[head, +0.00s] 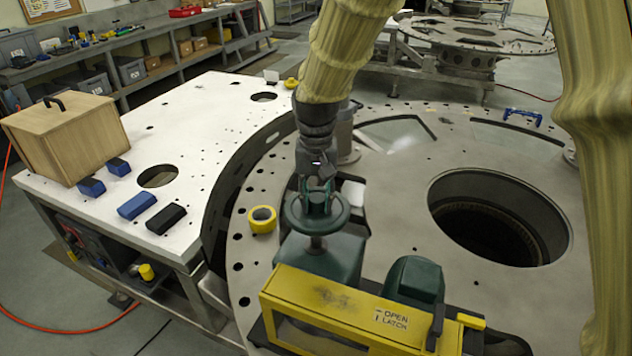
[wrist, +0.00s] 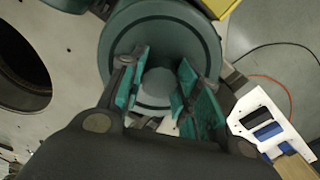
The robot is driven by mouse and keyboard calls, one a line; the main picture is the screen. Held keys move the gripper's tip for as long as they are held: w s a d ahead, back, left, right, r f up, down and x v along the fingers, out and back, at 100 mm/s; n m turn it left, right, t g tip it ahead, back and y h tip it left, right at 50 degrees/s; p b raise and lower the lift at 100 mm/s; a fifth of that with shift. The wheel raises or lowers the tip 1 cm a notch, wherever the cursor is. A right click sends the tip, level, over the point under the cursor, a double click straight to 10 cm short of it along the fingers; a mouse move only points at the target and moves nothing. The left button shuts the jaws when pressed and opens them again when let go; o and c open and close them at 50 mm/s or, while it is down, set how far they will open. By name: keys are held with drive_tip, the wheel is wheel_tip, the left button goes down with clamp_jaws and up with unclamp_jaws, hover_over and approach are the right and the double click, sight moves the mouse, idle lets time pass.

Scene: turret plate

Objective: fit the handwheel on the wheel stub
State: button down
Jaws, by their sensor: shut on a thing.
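The green handwheel (head: 296,222) is held level in the head view, above a green housing (head: 320,262) on the round plate. My gripper (head: 318,198) points down at it from above and is shut on it. In the wrist view the wheel's rim (wrist: 160,22) surrounds the teal finger pads of my gripper (wrist: 160,95), which stand on either side of its paler round middle. The grey wheel stub (head: 316,243) shows just under the wheel, rising from the housing. The wheel hides the stub's top, so I cannot tell whether the two touch.
A yellow guard (head: 325,308) marked "OPEN LATCH" and a green motor-like body (head: 414,280) stand close in front. A yellow tape roll (head: 262,219) lies left of the housing. The plate's large hole (head: 500,225) is right. A wooden box (head: 65,140) stands on the left table.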

sight(316, 210)
drive_tip(key=shift+s+f+b, duration=0.1)
drive_tip(key=shift+s+b, duration=0.25)
drive_tip(key=shift+s, duration=0.2)
drive_tip(key=shift+s+f, duration=0.1)
drive_tip(key=shift+f, duration=0.15)
drive_tip(key=f+b, duration=0.1)
drive_tip(key=w+f+b, duration=0.1)
drive_tip(key=shift+a+f, duration=0.15)
drive_tip(key=shift+f, duration=0.2)
drive_tip(key=shift+s+f+b, duration=0.35)
drive_tip(key=shift+f+b, duration=0.35)
drive_tip(key=shift+b, duration=0.05)
drive_tip(key=shift+w+f, duration=0.25)
drive_tip(key=shift+f, duration=0.1)
drive_tip(key=shift+s+r, duration=0.1)
drive_tip(key=shift+s, duration=0.05)
drive_tip(key=shift+p, duration=0.4)
